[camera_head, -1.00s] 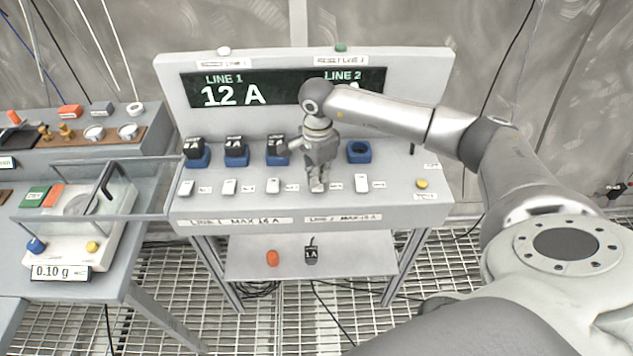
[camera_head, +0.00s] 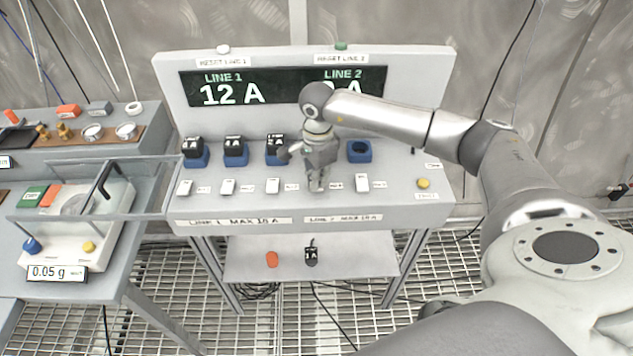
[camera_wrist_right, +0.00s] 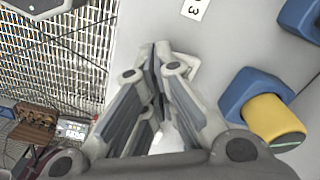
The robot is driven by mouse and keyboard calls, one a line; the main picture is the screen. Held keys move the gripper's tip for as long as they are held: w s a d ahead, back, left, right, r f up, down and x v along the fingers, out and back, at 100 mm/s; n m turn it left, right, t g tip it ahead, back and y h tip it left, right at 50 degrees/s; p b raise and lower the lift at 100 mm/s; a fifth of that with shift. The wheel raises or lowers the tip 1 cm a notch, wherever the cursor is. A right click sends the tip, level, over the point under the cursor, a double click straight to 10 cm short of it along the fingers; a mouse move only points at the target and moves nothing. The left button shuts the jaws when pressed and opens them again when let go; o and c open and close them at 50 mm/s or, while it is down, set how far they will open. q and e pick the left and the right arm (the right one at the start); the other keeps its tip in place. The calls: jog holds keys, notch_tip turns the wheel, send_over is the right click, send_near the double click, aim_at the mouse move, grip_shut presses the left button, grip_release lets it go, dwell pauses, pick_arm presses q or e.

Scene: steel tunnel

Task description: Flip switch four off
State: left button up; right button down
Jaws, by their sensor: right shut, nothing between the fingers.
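The grey console (camera_head: 405,205) carries a row of small white switches. The first (camera_head: 185,188), second (camera_head: 228,187), third (camera_head: 272,186) and fifth (camera_head: 362,183) show in the head view. The fourth is hidden there behind my right gripper (camera_head: 317,187), which is shut and empty, pointing down at its place. In the right wrist view, the closed fingertips (camera_wrist_right: 160,52) are right beside a white switch (camera_wrist_right: 186,66), partly covering it. I cannot tell whether they touch or which way it is tipped. My left gripper is not in view.
Three blue sockets hold black plugs (camera_head: 235,146); a right one (camera_head: 358,151) is empty. A yellow plug (camera_wrist_right: 272,118) sits in a blue socket near the fingers. The display (camera_head: 235,90) reads 12 A for line 1; line 2 is partly hidden. A balance (camera_head: 75,255) stands left.

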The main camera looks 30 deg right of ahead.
jog(key=shift+s+f+b, duration=0.1)
jog(key=shift+f+b, duration=0.25)
jog(key=shift+f, duration=0.05)
jog(key=shift+r+p, duration=0.6)
jog(key=shift+r, duration=0.25)
jog(key=shift+r+p, duration=1.4)
jog(key=shift+r, duration=1.3)
